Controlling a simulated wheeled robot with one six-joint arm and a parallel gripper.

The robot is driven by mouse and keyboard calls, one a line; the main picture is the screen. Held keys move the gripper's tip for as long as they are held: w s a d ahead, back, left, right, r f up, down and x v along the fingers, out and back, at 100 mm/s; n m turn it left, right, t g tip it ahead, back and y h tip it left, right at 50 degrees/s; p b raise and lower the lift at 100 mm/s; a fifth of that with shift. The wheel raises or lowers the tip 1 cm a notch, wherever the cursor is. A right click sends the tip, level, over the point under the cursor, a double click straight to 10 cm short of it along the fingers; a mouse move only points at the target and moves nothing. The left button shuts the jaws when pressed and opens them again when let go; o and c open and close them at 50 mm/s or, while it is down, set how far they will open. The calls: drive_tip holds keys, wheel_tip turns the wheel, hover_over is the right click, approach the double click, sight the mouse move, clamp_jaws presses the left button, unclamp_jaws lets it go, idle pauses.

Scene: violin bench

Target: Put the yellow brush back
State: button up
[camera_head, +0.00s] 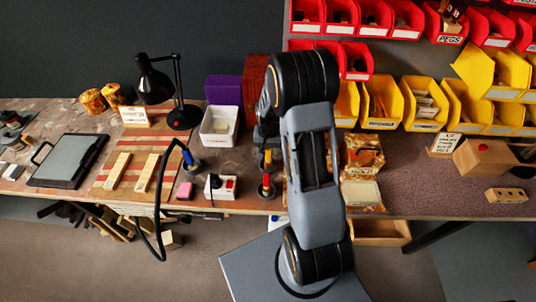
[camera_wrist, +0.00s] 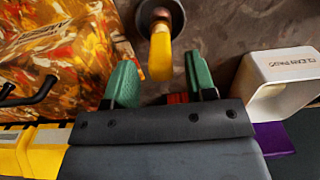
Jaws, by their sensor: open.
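The yellow brush (camera_wrist: 160,54) shows in the wrist view as a yellow handle end-on to the camera, with its far end at a round grey base (camera_wrist: 174,10). My gripper (camera_wrist: 162,80) is open, its green fingers on either side of the handle with gaps showing. In the head view my gripper is mostly hidden behind my arm. A slim upright thing with yellow and red parts (camera_head: 267,180) stands on the bench below it there; I cannot tell for sure that it is the same brush. The bristles are not clearly seen.
A white box (camera_head: 219,126) stands left of my arm; in the wrist view it is at right (camera_wrist: 284,80). A patterned packet (camera_head: 364,152) lies right of my arm.

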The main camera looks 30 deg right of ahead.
wheel_tip(320, 180, up, 7)
drive_tip(key=shift+f+b, duration=0.1)
drive_tip(key=shift+b, duration=0.2)
drive_tip(key=s+a+r+n+t, duration=0.2)
drive_tip(key=s+a+r+n, duration=0.1)
drive_tip(key=s+r, duration=0.5)
drive_tip(key=s+a+r+n+t, duration=0.2)
drive_tip(key=s+a+r+n, duration=0.1)
drive_tip(key=s+a+r, duration=0.3)
drive_tip(key=shift+s+a+r+t, duration=0.15)
drive_tip(key=shift+s+r+t, duration=0.15)
drive_tip(key=shift+s+r, duration=0.8)
drive_tip(key=shift+w, duration=0.1)
